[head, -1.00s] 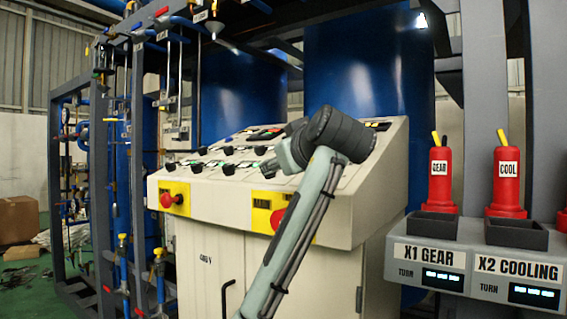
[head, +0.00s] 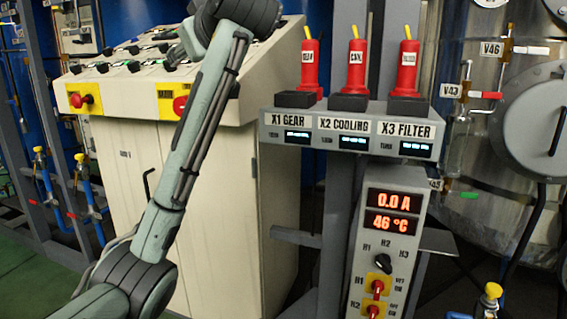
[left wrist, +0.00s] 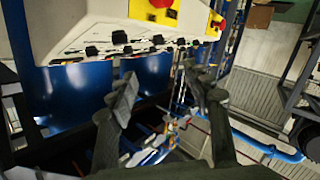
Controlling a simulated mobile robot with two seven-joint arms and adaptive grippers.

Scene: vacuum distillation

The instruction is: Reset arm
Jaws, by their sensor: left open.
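My left arm (head: 195,130) rises from the bottom left of the head view and bends at a dark joint near the top edge. Its gripper is mostly hidden there, in front of the control desk. In the left wrist view my left gripper (left wrist: 160,74) has its two dark fingers apart, with nothing held between them. The control desk (head: 140,90) is cream, with black knobs and red stop buttons on yellow plates. It shows upside down in the left wrist view (left wrist: 105,22). My right gripper is in neither current view.
A grey shelf (head: 350,132) labelled X1 GEAR, X2 COOLING and X3 FILTER carries three red bottles. Below it stands a heater box (head: 388,245) reading 0.0 A and 46 °C. A large metal vessel (head: 495,150) stands right. Green floor (head: 35,285) shows lower left.

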